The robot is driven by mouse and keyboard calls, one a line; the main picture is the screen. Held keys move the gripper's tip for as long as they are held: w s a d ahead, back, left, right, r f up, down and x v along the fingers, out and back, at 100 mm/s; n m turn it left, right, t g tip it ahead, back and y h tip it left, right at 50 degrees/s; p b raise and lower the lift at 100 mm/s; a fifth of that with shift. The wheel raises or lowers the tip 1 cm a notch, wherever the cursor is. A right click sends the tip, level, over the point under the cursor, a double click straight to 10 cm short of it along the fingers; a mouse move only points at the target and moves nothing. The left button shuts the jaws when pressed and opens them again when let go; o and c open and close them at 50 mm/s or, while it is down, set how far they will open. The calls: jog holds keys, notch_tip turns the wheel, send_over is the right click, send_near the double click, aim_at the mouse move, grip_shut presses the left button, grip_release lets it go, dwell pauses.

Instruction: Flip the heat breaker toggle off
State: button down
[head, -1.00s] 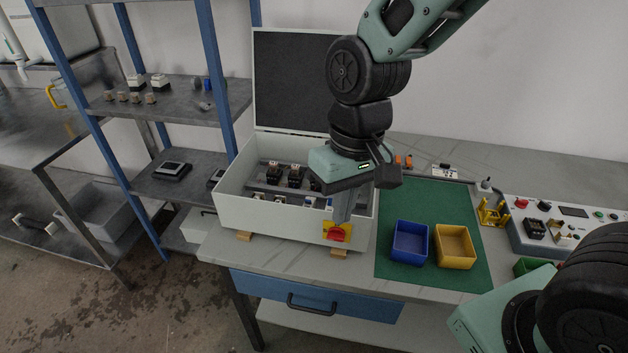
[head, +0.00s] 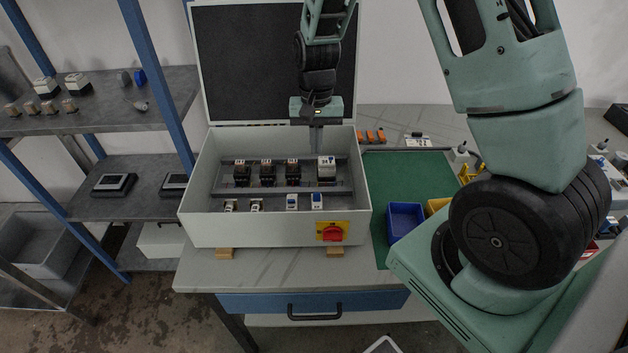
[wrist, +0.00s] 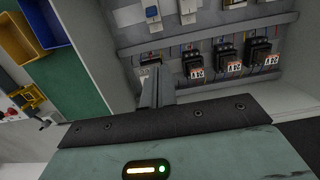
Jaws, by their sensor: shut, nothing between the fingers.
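The open grey cabinet (head: 205,220) stands on the bench in the head view. Its lower row holds small white breakers, two with blue parts: one left (head: 292,201) and one right (head: 317,200). My gripper (head: 316,148) is shut and empty, pointing down over the cabinet's back right part. In the wrist view, its fingers (wrist: 155,75) partly hide a white device (head: 326,168) in the upper row.
Several black contactors, one in the middle (head: 267,173), sit left of the white device. A red rotary switch (head: 333,232) projects from the cabinet front. The raised lid (head: 240,70) stands behind my gripper. A blue bin (head: 405,221) stands on the green mat to the right.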

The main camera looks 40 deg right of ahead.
aim_at(317, 198)
jog(key=f, duration=0.3)
jog(key=f+p, duration=0.1)
jog(key=f, duration=0.2)
jog(key=s+f+p, duration=0.1)
jog(key=f, duration=0.2)
jog(key=shift+s+a+f, duration=0.1)
jog(key=shift+a+f, duration=0.25)
jog(key=shift+s+a+r+p, duration=0.3)
jog(key=shift+s+r+p, duration=0.05)
jog(key=shift+s+p, duration=0.15)
jog(key=shift+s+a+r+p, duration=0.3)
jog(key=shift+s+p, duration=0.1)
jog(key=shift+p, duration=0.1)
jog(key=shift+s+a+r+p, duration=0.15)
jog(key=shift+s+a+p, duration=0.2)
jog(key=shift+s, duration=0.2)
